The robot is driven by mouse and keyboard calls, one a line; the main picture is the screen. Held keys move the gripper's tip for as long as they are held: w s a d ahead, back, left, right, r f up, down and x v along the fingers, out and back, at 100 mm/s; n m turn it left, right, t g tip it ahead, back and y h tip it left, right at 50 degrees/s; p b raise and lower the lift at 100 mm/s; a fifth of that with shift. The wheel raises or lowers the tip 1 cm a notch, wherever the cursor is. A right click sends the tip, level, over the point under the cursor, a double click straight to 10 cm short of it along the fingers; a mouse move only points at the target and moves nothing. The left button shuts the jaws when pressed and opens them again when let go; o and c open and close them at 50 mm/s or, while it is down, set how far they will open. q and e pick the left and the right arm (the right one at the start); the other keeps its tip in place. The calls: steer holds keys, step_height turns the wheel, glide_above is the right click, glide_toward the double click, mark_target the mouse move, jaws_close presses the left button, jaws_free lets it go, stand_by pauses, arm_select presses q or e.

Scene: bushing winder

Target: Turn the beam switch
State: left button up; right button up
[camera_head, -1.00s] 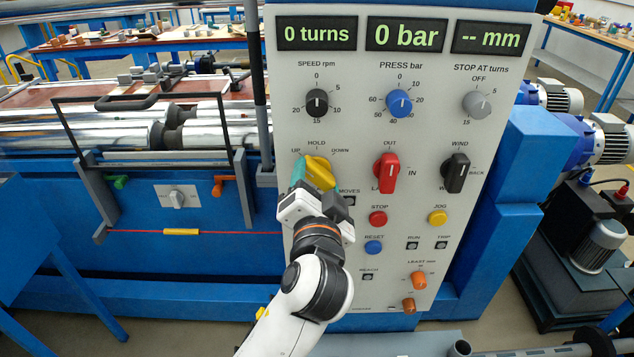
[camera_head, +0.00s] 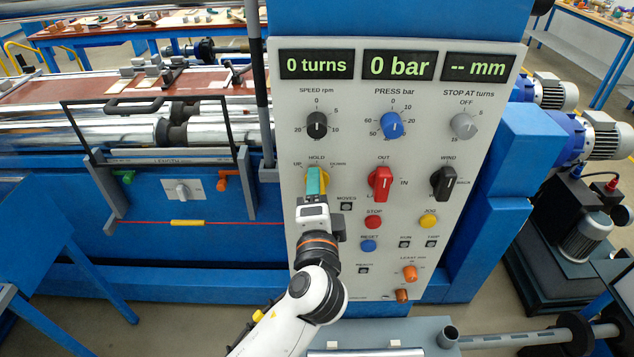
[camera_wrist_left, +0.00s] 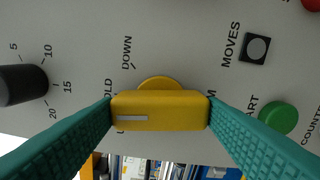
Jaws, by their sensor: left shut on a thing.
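The yellow beam switch (camera_head: 324,182) is at the left of the grey control panel, under the labels UP, HOLD and DOWN. Its handle stands about upright in the head view, toward HOLD. My left gripper (camera_head: 316,181) is shut on it from the front, and its teal fingers hide part of the switch. In the left wrist view the yellow handle (camera_wrist_left: 165,110) lies across the space between the two teal fingertips (camera_wrist_left: 160,108), which touch its ends. A white mark on it faces left, toward the partly hidden HOLD label. My right gripper is not in view.
The panel has a red knob (camera_head: 382,184) and a black knob (camera_head: 444,184) to the right, with dials above. The MOVES lamp (camera_head: 346,206) and red STOP button (camera_head: 373,222) are close to my left gripper. The displays read 0 turns, 0 bar and -- mm.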

arm_select(q)
steer(key=shift+m+p, duration=0.65)
steer(key=shift+m, duration=0.25)
steer(key=o, duration=1)
steer(key=shift+w, duration=0.1)
steer(key=s+b, duration=0.3)
steer(key=s, duration=0.9)
